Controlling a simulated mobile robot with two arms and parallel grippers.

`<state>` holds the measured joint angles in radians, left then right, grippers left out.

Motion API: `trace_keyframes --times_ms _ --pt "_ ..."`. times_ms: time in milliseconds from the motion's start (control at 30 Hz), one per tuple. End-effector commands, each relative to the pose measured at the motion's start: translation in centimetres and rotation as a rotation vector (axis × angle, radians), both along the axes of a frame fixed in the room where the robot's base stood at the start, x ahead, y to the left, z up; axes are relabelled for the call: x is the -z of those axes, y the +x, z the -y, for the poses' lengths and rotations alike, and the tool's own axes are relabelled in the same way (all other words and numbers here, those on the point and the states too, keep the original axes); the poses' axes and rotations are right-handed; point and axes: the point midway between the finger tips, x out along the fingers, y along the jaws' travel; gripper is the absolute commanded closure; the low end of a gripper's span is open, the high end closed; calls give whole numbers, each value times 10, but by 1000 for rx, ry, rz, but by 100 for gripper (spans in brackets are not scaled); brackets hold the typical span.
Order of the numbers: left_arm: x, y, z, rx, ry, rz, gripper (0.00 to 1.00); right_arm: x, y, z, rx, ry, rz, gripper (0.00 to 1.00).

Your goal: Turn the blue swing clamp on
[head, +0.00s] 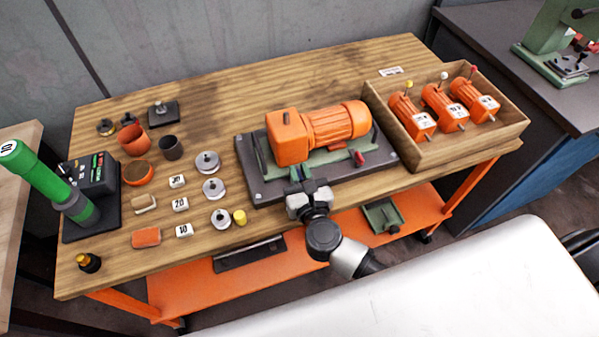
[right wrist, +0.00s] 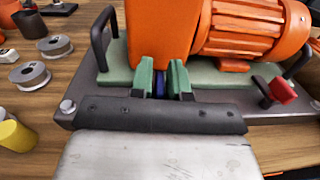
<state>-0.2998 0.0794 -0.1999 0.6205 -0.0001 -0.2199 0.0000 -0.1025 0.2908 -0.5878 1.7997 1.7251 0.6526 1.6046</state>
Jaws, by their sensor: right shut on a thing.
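The blue swing clamp (right wrist: 159,84) shows in the right wrist view as a small blue piece at the front of the orange motor unit (right wrist: 163,32). Most of it is hidden by my fingers. My right gripper (right wrist: 161,80) is shut on it, one green finger on each side. In the head view my right gripper (head: 297,174) is at the front edge of the fixture, below the gearbox end of the motor unit (head: 291,137); the blue clamp is hidden there. My left gripper is not in view.
The motor unit sits on a green base on a dark plate (head: 262,191) with black handles. A red clamp handle (head: 359,157) stands to the right. A wooden crate (head: 437,156) holds orange motors. Weights, cups and a green-handled tool (head: 45,180) stand on the left.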

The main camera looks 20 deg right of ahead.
Motion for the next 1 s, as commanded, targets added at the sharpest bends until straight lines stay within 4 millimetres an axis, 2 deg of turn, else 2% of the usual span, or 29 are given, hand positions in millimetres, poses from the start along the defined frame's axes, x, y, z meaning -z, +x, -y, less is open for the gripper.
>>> trace_keyframes --times_ms 300,667,700,800,1000 --pt "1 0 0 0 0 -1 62 0 0 0 -76 0 -1 100" --pt "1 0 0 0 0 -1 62 0 0 0 -80 0 -1 100" --pt "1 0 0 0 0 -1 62 0 0 0 -80 0 -1 81" --pt "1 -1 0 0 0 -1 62 0 0 0 -80 0 -1 66" --pt "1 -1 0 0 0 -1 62 0 0 0 -80 0 -1 65"
